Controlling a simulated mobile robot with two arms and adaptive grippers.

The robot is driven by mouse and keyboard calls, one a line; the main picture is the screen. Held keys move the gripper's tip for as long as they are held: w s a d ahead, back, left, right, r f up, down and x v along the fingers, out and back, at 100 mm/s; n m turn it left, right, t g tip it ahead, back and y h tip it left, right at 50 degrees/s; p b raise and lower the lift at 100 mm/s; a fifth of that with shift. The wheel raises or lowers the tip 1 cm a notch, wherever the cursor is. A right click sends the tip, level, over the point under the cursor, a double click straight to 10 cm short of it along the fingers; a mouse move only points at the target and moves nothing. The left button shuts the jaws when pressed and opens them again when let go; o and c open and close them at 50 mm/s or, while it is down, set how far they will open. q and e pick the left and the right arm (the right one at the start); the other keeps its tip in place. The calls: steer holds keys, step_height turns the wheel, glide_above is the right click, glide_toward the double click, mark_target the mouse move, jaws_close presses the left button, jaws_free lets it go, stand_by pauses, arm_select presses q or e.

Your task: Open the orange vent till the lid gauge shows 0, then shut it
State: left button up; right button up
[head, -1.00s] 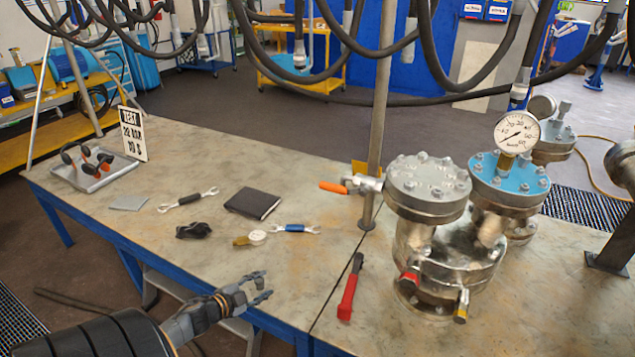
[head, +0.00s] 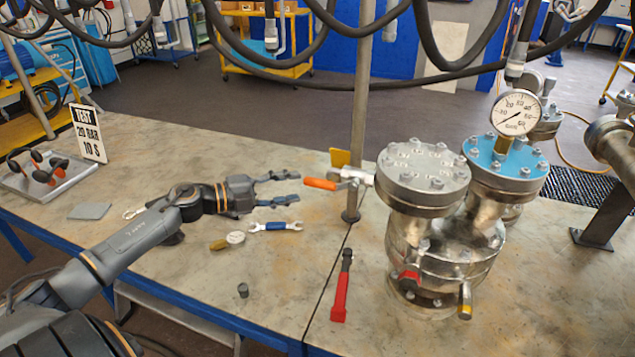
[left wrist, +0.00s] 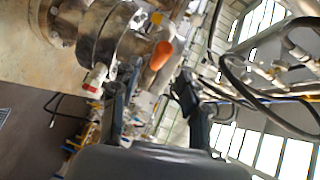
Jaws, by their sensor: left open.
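The orange vent handle (head: 320,184) sticks out to the left from a silver valve on the grey-lidded vessel (head: 423,178). My left gripper (head: 294,188) is open and empty just left of the handle's end, with its fingers pointing at it; no contact shows. In the left wrist view the handle (left wrist: 161,55) lies ahead of the open fingers (left wrist: 155,78). The round white lid gauge (head: 516,112) stands on the blue lid (head: 506,162). Its dark needle is too small to read surely. My right gripper is not in view.
A red-handled tool (head: 341,290) lies before the vessel. A steel post (head: 362,110) stands behind the handle. A blue-gripped spanner (head: 275,227) and a small dial (head: 235,237) lie below my arm. A test sign (head: 88,133) and tray (head: 50,180) are at left. Hoses hang above.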

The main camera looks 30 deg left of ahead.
mark_target(311, 184)
arm_select(q)
steer(key=p+x, duration=0.1)
steer(key=x, duration=0.5)
steer(key=shift+w+d, duration=0.15)
steer(key=shift+w, duration=0.15)
steer(key=shift+w+d, duration=0.25)
steer(key=shift+w, duration=0.1)
steer(key=shift+d, duration=0.1)
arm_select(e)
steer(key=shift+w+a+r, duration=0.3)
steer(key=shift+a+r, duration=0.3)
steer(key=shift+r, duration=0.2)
arm_select(q)
steer(key=shift+f, duration=0.1)
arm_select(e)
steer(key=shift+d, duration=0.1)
arm_select(q)
jaws_close()
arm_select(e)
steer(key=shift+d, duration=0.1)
